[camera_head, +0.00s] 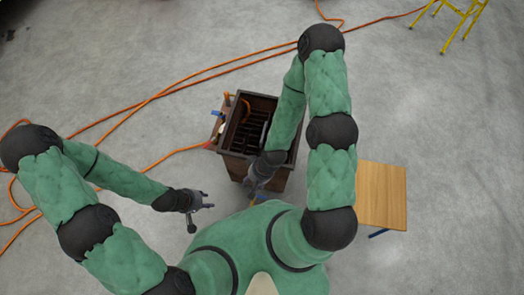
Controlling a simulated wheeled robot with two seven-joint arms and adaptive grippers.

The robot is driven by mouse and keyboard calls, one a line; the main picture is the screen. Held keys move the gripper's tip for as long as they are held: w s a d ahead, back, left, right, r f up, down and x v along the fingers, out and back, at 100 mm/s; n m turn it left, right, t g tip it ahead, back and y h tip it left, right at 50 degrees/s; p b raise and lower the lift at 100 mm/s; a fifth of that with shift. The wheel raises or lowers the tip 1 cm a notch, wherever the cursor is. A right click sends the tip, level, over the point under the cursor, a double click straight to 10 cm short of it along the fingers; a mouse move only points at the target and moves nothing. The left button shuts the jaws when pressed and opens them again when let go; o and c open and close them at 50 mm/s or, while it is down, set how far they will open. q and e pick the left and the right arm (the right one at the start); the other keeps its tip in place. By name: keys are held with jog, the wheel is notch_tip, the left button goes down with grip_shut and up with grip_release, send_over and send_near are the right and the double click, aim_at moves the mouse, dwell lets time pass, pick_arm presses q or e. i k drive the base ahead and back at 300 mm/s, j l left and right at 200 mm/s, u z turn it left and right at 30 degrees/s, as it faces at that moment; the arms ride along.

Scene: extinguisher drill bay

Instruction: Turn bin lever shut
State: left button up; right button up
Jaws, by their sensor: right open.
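The bin (236,166) is a dark brown, open-topped box with dark slats inside, standing on the floor in the middle of the view. I cannot clearly make out its lever; a small orange upright piece (227,99) and blue bits (217,113) show at its left side. My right gripper (251,188) is at the bin's near side, pointing down, open; its fingertips are small and partly hidden by the wrist. My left gripper (209,200) is left of the bin's near side, apart from it, with its fingers spread and nothing seen between them.
A wooden-topped table (383,195) stands right of the bin, partly behind my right arm. Orange cables (150,98) run across the floor at left and behind the bin. A yellow metal stand (452,22) is at the far right.

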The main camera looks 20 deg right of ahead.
aim_at(207, 144)
jog(key=i+j+z, duration=0.1)
jog(key=j, duration=1.8)
jog(key=i+j+z, duration=0.1)
jog(key=i+j, duration=0.05)
jog(key=i, duration=0.1)
